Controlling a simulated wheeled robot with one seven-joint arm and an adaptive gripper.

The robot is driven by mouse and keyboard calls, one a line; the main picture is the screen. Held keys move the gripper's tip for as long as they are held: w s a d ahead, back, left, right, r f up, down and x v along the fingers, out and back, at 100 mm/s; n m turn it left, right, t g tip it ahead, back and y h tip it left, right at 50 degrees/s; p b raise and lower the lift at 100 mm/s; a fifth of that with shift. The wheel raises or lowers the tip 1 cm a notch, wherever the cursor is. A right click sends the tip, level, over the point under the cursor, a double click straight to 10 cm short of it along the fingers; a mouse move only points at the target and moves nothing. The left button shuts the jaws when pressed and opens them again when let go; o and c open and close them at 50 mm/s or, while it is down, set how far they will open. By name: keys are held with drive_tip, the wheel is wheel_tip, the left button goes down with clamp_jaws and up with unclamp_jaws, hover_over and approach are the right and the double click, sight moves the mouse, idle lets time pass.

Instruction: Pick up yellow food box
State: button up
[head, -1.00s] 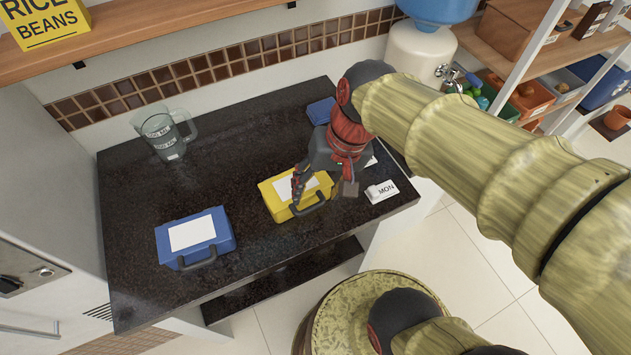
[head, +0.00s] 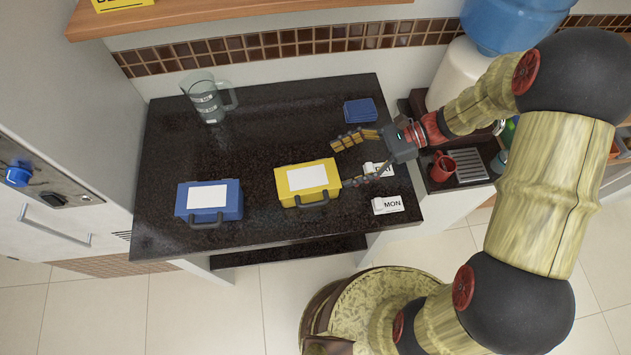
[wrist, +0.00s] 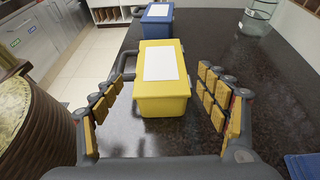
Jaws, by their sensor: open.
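The yellow food box (head: 293,187) has a white label on top and a dark handle on its front side. It sits on the dark countertop. My gripper (head: 338,162) is open, low over the counter just right of the box, with its fingers pointing left toward it. In the wrist view the yellow box (wrist: 148,100) stands ahead, centred between the two spread fingers. The near end of the box is close to the fingertips, and nothing is held. The box's handle shows at its left side there.
A blue box (head: 230,205) with a white label stands left of the yellow one. A clear jug (head: 207,105) is at the back left. A small blue item (head: 360,111) lies behind my gripper. A MON label block (head: 388,205) lies near the front right.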

sight(307, 178)
drive_tip(key=b+x, duration=0.2)
drive_tip(key=x, duration=0.9)
drive_tip(key=shift+d+f+b, duration=0.1)
drive_tip(key=shift+f+b, duration=0.1)
drive_tip(key=shift+b, duration=0.1)
drive_tip(key=shift+c, duration=0.2)
drive_tip(key=c, duration=1.5)
